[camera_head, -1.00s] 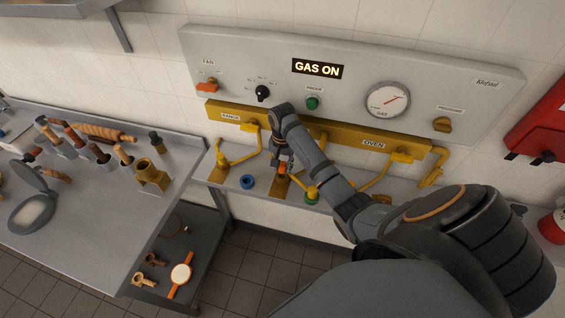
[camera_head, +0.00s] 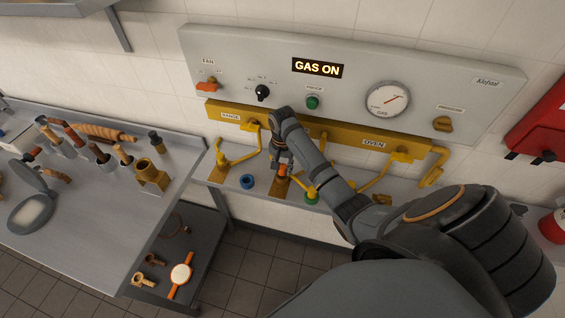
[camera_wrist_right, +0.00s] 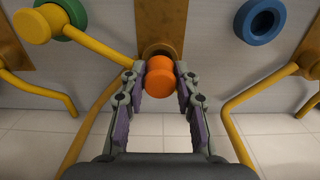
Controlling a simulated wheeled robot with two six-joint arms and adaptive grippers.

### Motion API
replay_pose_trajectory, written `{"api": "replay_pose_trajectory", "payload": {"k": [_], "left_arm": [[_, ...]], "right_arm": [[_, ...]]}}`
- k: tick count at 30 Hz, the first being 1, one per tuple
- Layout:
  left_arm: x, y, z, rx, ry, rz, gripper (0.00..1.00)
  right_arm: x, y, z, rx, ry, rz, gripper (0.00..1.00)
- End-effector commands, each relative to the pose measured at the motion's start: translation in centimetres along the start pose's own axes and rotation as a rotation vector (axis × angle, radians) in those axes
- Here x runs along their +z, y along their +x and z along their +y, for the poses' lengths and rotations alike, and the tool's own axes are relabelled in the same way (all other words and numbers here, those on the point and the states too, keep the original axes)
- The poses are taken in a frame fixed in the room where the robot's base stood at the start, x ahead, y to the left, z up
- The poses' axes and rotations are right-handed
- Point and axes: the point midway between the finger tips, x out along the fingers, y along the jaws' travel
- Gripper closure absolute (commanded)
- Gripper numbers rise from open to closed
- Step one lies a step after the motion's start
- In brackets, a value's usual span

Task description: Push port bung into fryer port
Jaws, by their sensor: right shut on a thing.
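An orange bung (camera_wrist_right: 160,76) with a round head sits between the fingertips of my right gripper (camera_wrist_right: 158,82), which is shut on it. In the head view the orange bung (camera_head: 282,170) shows small below the wrist. In the wrist view a brass-coloured round port (camera_wrist_right: 159,48) on a brown plate (camera_wrist_right: 160,18) is right behind the bung. The bung lines up with the port and covers part of it; I cannot tell how deep it sits. In the head view the brown plate (camera_head: 274,189) shows on the shelf under my right gripper (camera_head: 282,165). My left gripper is not in view.
A blue ring (camera_head: 247,181) and a green ring (camera_head: 311,193) lie either side of the plate. Yellow pipes run close by on both sides. The panel (camera_head: 350,75) reads GAS ON. A steel table (camera_head: 90,215) with tools stands left.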

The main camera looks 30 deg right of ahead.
Motion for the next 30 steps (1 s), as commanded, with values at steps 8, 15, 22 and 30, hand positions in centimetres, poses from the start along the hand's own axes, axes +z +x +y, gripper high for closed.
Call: {"api": "replay_pose_trajectory", "payload": {"k": [8, 15, 22, 30], "left_arm": [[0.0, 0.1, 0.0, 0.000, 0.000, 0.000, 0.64], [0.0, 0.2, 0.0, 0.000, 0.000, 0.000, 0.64], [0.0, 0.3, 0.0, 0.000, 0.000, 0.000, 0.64], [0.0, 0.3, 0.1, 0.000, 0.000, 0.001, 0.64]], "right_arm": [[0.0, 0.7, 0.0, 0.000, 0.000, 0.000, 1.00], [0.0, 1.4, 0.0, 0.000, 0.000, -0.001, 1.00], [0.0, 1.7, 0.0, 0.000, 0.000, 0.000, 0.64], [0.0, 1.7, 0.0, 0.000, 0.000, 0.000, 0.43]]}}
